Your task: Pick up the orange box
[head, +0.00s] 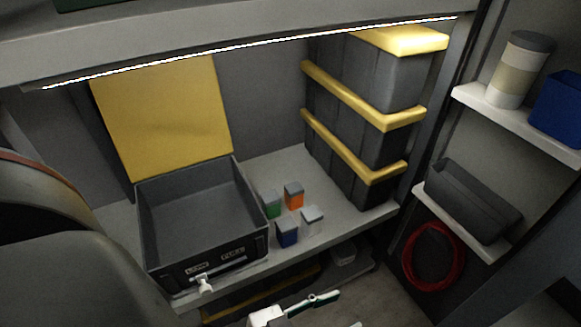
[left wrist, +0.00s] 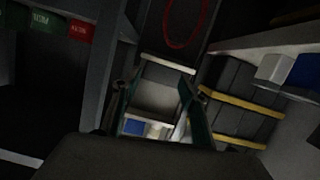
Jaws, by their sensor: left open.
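The orange box (head: 293,196) is a small block with a grey top. It stands on the booth's grey bench in the head view, between the green block and the stacked cases. I cannot make it out in the left wrist view. My left gripper (head: 342,308) shows at the bottom of the head view, in front of the bench and apart from the orange box. In the left wrist view its two dark fingers (left wrist: 155,100) are spread with nothing between them. My right gripper is not in view.
Green (head: 271,204), blue (head: 287,232) and white (head: 312,221) blocks stand close around the orange box. An open grey case (head: 141,222) with a yellow lid is left. Stacked grey-yellow cases (head: 384,153) stand right. A shelf (head: 470,232) holds a dark bin.

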